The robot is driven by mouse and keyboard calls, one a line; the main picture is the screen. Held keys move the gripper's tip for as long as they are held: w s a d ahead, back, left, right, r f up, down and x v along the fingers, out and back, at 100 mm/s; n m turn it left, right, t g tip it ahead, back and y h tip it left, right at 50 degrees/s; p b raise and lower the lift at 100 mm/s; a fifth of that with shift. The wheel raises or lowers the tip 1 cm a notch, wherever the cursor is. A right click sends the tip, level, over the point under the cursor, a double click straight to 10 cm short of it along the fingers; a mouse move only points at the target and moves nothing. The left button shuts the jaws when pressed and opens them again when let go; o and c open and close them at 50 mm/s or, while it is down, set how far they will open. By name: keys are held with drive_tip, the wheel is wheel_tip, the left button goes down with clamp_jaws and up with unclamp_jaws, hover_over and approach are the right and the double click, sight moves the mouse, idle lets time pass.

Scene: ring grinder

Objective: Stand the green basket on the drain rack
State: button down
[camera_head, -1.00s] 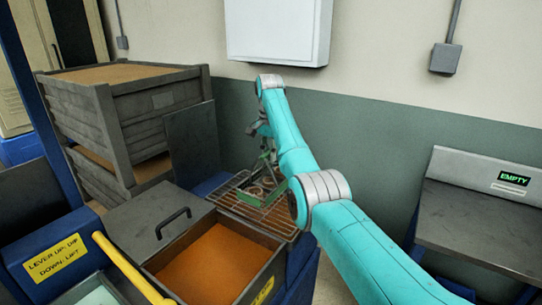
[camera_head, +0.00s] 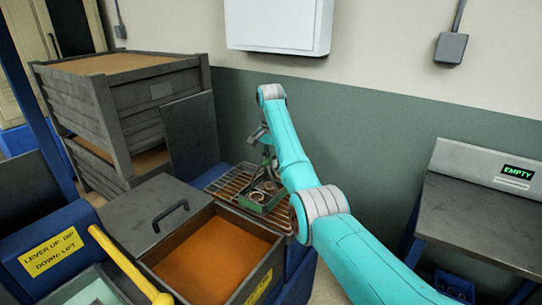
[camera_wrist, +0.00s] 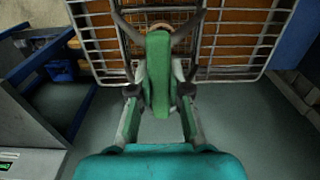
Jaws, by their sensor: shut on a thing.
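The green basket (camera_head: 263,203) holds several rings and is upright over the right part of the wire drain rack (camera_head: 222,184). I cannot tell whether its bottom touches the rack. My gripper (camera_head: 266,152) is above the basket, partly hidden by my arm. In the wrist view, my gripper (camera_wrist: 159,100) is shut on the basket's green handle (camera_wrist: 158,65), with the basket's wires beyond it. The rack's bars (camera_wrist: 105,45) show on both sides.
An open tank (camera_head: 212,262) with orange contents stands in front of the rack, its lid (camera_head: 150,215) to the left. A yellow lever (camera_head: 125,265) is at lower left. Stacked grey crates (camera_head: 130,100) stand behind left. A grey bench (camera_head: 480,225) with an "EMPTY" display is right.

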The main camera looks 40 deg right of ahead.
drive_tip(key=shift+f, duration=0.1)
idle(0.3)
drive_tip(key=c, duration=1)
unclamp_jaws()
drive_tip(key=shift+c, duration=0.2)
drive_tip(key=shift+f, duration=0.1)
